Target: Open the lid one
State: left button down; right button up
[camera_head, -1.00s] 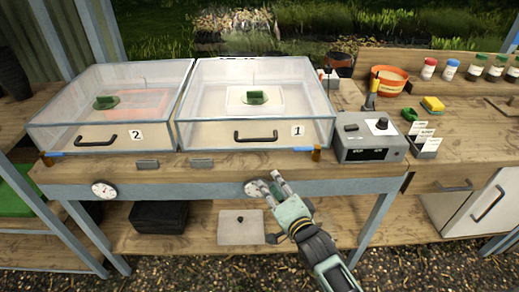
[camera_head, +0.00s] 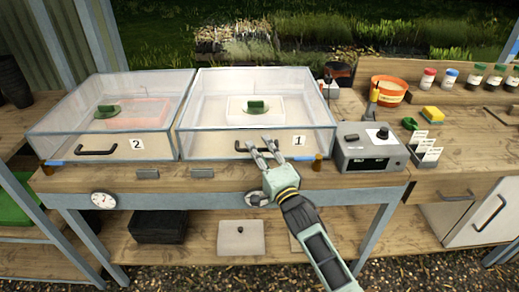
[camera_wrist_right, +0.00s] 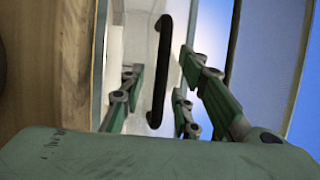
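Lid one (camera_head: 212,147) is the clear front-handled cover marked 1 on the right box, and it is down. Its dark handle (camera_head: 243,147) is partly hidden by my right gripper (camera_head: 265,148). The gripper's fingers are open at the front of the lid. In the right wrist view the black handle (camera_wrist_right: 160,75) lies between the spread fingers (camera_wrist_right: 160,88), with gaps showing on both sides. My left gripper is not in view.
A second closed clear box, marked 2 (camera_head: 60,148), stands to the left. A grey control box (camera_head: 352,155) stands just right of box one.

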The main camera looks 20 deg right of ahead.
jog(key=shift+w+r, duration=0.1)
jog(key=shift+w, duration=0.25)
grip_shut()
dwell(0.4)
